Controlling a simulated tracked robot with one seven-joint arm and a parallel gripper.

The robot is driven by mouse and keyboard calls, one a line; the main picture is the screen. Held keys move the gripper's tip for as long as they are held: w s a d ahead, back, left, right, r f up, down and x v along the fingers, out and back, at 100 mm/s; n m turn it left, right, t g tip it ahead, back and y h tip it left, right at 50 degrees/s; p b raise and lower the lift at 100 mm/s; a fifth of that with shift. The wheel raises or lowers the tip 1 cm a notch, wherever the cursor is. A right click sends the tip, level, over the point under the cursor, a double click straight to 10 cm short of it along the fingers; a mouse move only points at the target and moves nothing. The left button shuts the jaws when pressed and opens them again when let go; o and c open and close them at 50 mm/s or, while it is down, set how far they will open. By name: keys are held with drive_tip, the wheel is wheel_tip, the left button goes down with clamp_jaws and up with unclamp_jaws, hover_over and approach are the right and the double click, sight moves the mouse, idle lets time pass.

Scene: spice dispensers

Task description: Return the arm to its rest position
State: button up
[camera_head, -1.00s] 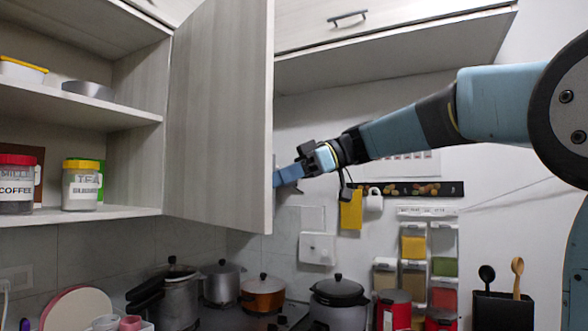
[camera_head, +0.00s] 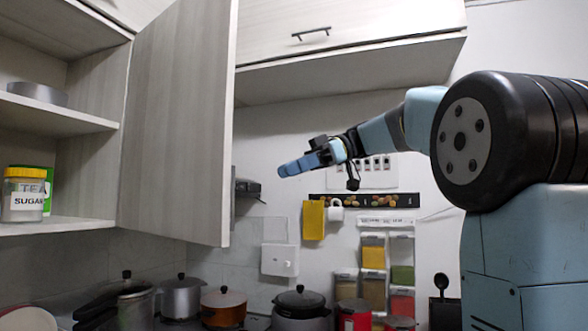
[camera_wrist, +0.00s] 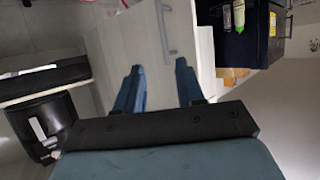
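My arm reaches in from the right in the head view. My gripper (camera_head: 287,170) points left, in the air to the right of the open cabinet door (camera_head: 180,120). A gap shows between it and the door edge in the picture. In the wrist view the two blue fingers of my gripper (camera_wrist: 158,84) stand wide apart. Nothing is between them; a pale panel with a bar handle (camera_wrist: 165,35) lies beyond.
The open cabinet (camera_head: 60,120) at left holds a sugar jar (camera_head: 22,195). Pots (camera_head: 224,306) stand below. Spice dispensers (camera_head: 373,257), a yellow cloth (camera_head: 313,220) and a mug (camera_head: 335,211) are on the wall behind. A closed upper cabinet (camera_head: 350,60) hangs above.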

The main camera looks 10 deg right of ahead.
drive_tip(key=shift+f, duration=0.1)
idle(0.3)
drive_tip(key=s+d+f+m+t+h, duration=0.2)
drive_tip(key=s+f+m, duration=0.4)
drive_tip(key=f, duration=0.5)
drive_tip(key=s+d+f+m+t+h, duration=0.3)
drive_tip(key=s+f+m+h, duration=0.3)
drive_tip(key=f, duration=0.5)
drive_tip(key=s+d+f+m+t+h, duration=0.2)
drive_tip(key=s+f+m+h, duration=0.3)
drive_tip(key=f, duration=0.7)
drive_tip(key=s+d+m, duration=0.1)
drive_tip(key=s+m, duration=0.1)
drive_tip(key=shift+d+m, duration=0.3)
drive_tip(key=shift+d, duration=0.05)
drive_tip(key=shift+s+f, duration=0.1)
